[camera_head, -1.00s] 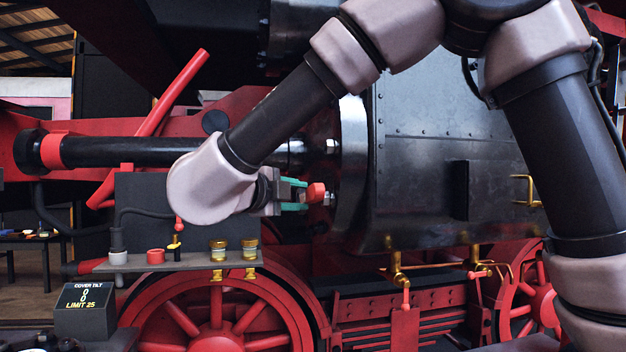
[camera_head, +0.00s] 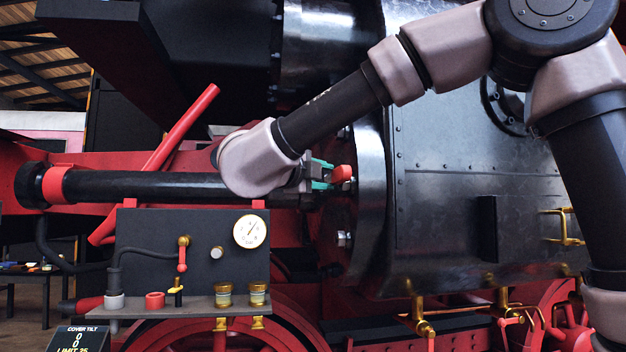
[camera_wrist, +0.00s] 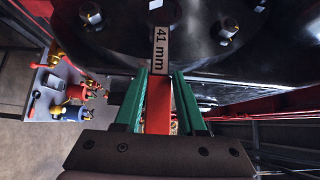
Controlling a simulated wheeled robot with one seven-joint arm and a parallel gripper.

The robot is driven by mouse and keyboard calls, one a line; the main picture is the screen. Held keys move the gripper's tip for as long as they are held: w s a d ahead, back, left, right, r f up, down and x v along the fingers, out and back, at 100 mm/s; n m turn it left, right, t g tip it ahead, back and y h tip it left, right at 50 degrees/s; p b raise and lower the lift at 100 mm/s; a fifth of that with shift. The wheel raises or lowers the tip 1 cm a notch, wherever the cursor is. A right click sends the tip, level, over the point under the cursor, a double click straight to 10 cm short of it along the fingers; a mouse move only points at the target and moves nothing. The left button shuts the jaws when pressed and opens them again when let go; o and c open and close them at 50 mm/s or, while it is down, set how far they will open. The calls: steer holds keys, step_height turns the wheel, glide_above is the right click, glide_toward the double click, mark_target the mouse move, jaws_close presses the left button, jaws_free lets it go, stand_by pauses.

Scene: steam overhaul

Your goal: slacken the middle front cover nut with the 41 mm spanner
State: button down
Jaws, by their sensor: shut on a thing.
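My gripper (camera_head: 318,176) is shut on the red spanner (camera_head: 342,173), in front of the rim of the dark cylinder cover (camera_head: 372,215). In the wrist view the green fingers (camera_wrist: 160,100) close around the red handle (camera_wrist: 159,105), whose label reads "41 mm" (camera_wrist: 160,50). The spanner's far end lies dark against the cover; I cannot tell whether it touches a nut. One bright cover nut (camera_head: 344,238) shows below the gripper. The wrist view shows one nut at left (camera_wrist: 90,13) and one at right (camera_wrist: 228,28).
A black rod (camera_head: 145,184) runs level behind my forearm. Below it stands a grey panel (camera_head: 150,235) with a gauge (camera_head: 250,231), a shelf and brass cups. A display (camera_head: 82,340) reads cover tilt 0, limit 25. Brass cocks (camera_head: 424,328) hang under the cylinder.

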steer(key=shift+w+d, duration=0.15)
steer(key=shift+d, duration=0.4)
steer(key=shift+w+d+r, duration=0.1)
steer(key=shift+w+d, duration=0.15)
steer(key=shift+d, duration=0.75)
steer(key=shift+w+d, duration=0.25)
steer(key=shift+d, duration=0.75)
stand_by(1.8)
steer(key=shift+w+r+n+g, duration=0.1)
steer(key=shift+r+n+g, duration=0.4)
steer(key=shift+r, duration=0.35)
steer(key=shift+r, duration=0.1)
steer(key=shift+w+r+n+g+y, duration=0.2)
steer(key=shift+r+n+g+y, duration=0.15)
steer(key=shift+r, duration=0.55)
